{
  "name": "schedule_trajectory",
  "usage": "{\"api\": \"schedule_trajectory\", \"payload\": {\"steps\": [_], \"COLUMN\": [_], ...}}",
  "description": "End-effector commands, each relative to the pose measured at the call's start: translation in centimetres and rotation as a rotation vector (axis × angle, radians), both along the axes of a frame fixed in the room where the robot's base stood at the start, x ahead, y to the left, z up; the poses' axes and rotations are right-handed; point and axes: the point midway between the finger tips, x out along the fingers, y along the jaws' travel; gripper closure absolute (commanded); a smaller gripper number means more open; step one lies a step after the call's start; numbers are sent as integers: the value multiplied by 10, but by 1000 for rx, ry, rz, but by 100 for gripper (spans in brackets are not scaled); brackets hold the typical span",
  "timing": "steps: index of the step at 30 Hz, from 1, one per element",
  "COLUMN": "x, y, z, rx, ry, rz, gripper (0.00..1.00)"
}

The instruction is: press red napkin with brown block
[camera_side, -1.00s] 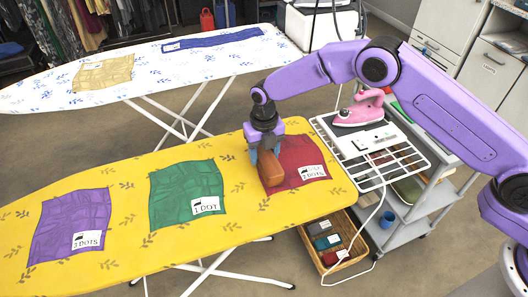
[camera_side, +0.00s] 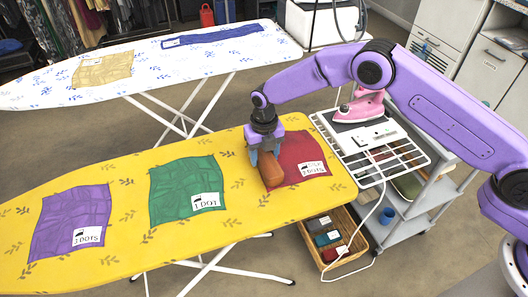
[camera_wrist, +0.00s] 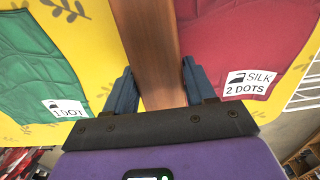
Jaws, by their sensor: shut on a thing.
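The red napkin (camera_side: 303,160) lies at the right end of the yellow ironing board (camera_side: 115,252), with a label reading "SILK 2 DOTS" that also shows in the wrist view (camera_wrist: 249,83). My gripper (camera_side: 264,158) is shut on the brown block (camera_side: 270,169), at the napkin's left edge. In the wrist view the brown block (camera_wrist: 152,50) sits between the blue fingers, over the border of the red napkin (camera_wrist: 225,35) and the yellow cloth. I cannot tell whether the block touches the napkin.
A green napkin (camera_side: 185,190) and a purple napkin (camera_side: 72,222) lie to the left. A pink iron (camera_side: 362,106) stands on the wire rack at right. A basket (camera_side: 338,252) stands below. A white ironing board (camera_side: 130,62) is behind.

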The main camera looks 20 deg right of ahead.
Motion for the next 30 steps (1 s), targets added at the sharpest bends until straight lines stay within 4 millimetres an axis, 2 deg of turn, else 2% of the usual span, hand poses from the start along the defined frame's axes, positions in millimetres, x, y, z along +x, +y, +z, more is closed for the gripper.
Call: {"api": "schedule_trajectory", "payload": {"steps": [18,30], "x": [0,0], "y": [0,0], "z": [-13,-14], "rx": [1,-1], "ry": [-1,1], "rz": [0,1], "gripper": [100,100]}}
